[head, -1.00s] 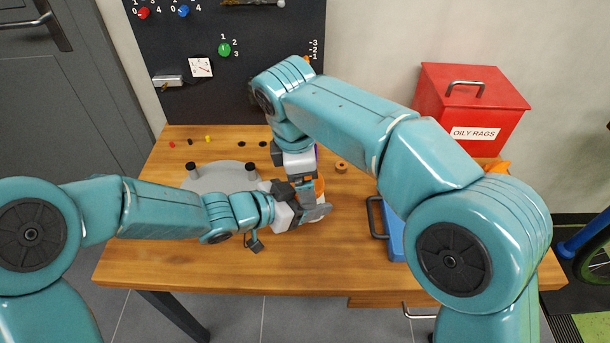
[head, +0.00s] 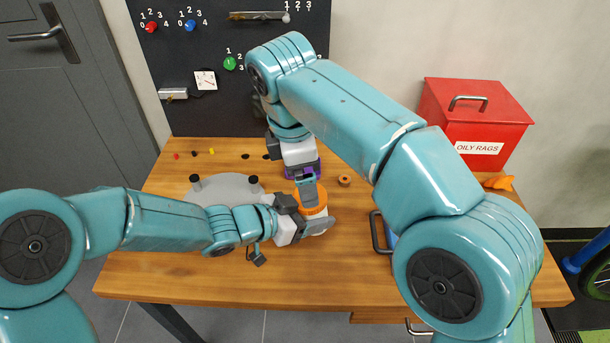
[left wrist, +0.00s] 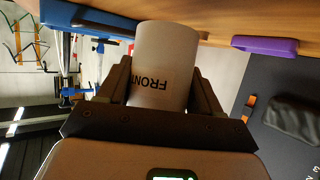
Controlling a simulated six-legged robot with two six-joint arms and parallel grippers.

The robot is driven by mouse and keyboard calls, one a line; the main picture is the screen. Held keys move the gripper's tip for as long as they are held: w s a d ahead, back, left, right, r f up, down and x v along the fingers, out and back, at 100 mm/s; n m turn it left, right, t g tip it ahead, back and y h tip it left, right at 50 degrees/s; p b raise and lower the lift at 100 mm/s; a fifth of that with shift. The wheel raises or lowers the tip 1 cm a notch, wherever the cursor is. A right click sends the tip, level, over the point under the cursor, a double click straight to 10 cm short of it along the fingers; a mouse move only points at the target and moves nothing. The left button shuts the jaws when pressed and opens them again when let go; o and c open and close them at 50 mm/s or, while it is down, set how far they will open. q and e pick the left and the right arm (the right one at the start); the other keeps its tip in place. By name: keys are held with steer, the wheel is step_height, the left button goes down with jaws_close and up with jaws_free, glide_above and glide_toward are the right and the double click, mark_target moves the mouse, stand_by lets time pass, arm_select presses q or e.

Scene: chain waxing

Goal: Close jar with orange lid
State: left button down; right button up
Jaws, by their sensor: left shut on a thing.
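The pale jar (head: 318,224) with an orange lid (head: 313,203) at its top is held upright or nearly so above the front of the bench. My left gripper (head: 312,226) is shut around the jar body. In the left wrist view the jar (left wrist: 163,68), marked "FRONT", sits between both fingers (left wrist: 160,92); no orange lid shows there. My right gripper (head: 307,190) points down at the lid from above, its finger overlapping the lid's left part. I cannot tell whether it grips the lid or whether the lid is seated.
A grey plate with black knobs (head: 228,187) lies left of the jar. A small orange ring (head: 345,181) lies behind right. A blue case with a dark handle (head: 380,234) is partly hidden by my right arm. A red oily-rags bin (head: 474,124) stands at the right. The front-left bench is clear.

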mark_target(312, 211)
steer(key=shift+s+a+r+n, duration=0.1)
steer(key=shift+r+n, duration=0.5)
steer(key=shift+r, duration=0.05)
steer(key=shift+s+a+r+n, duration=0.1)
steer(key=shift+r+n, duration=0.5)
steer(key=shift+f, duration=0.15)
steer(key=f, duration=0.5)
steer(key=w+d+f, duration=0.1)
steer(key=f, duration=0.1)
steer(key=shift+f, duration=0.35)
steer(key=shift+s, duration=0.1)
steer(key=c, duration=1.1)
steer(key=m, duration=0.3)
